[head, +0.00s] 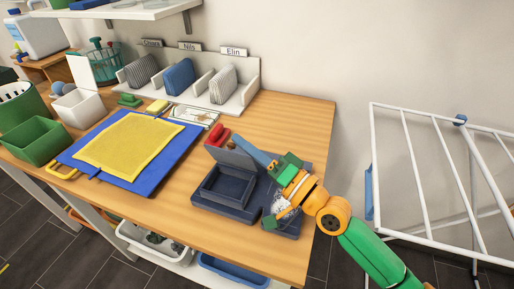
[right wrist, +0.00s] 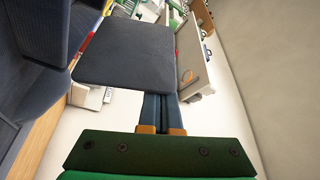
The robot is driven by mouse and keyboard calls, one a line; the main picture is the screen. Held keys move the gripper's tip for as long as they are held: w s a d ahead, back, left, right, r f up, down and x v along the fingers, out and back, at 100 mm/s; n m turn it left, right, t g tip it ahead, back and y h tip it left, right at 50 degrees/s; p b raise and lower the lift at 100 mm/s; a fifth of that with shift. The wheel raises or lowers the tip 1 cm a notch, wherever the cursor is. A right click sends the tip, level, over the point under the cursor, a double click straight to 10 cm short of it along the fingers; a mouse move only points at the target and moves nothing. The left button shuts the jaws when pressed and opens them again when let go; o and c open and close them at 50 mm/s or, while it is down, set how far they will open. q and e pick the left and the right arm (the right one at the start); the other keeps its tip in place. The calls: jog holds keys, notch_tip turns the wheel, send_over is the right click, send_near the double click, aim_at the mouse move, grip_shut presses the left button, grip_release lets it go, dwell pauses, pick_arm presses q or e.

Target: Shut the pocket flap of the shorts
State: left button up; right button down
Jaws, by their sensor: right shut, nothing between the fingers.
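The dark blue shorts (head: 286,213) lie on the table, with a box-like open pocket (head: 226,189) on them. The pocket flap (head: 229,157) stands up, grey-blue, along the pocket's far side. It also shows in the right wrist view (right wrist: 124,55) as a flat dark panel. My right gripper (head: 240,141) is shut and empty, its blue fingers reaching just behind the raised flap. In the right wrist view the fingers (right wrist: 160,108) run up to the flap, which hides their tips. I cannot tell whether they touch it. My left gripper is not in view.
A red object (head: 219,134) stands close behind the flap. A yellow cloth on a blue board (head: 181,170) lies to the left. A rack with folded cloths (head: 240,100) stands at the wall. A white drying rack (head: 428,180) stands right.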

aim_at(228, 153)
jog(key=shift+s+a+f+n+y+b, duration=0.35)
jog(key=shift+s+f+n+y+b, duration=0.15)
jog(key=shift+n+b, duration=0.45)
jog(key=shift+s+n, duration=0.35)
jog(key=shift+n, duration=0.4)
jog(key=shift+s+a+f+b, duration=0.1)
jog(key=shift+s+a+b, duration=0.2)
jog(key=shift+s, duration=0.35)
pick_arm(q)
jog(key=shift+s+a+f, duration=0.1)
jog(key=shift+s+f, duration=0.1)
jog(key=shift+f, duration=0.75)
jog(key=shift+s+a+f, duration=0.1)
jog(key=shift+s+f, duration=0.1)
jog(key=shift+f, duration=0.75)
pick_arm(e)
jog(key=shift+s+a+f, duration=0.15)
jog(key=shift+s+f, duration=0.2)
jog(key=shift+s, duration=0.25)
jog(key=shift+s+f, duration=0.1)
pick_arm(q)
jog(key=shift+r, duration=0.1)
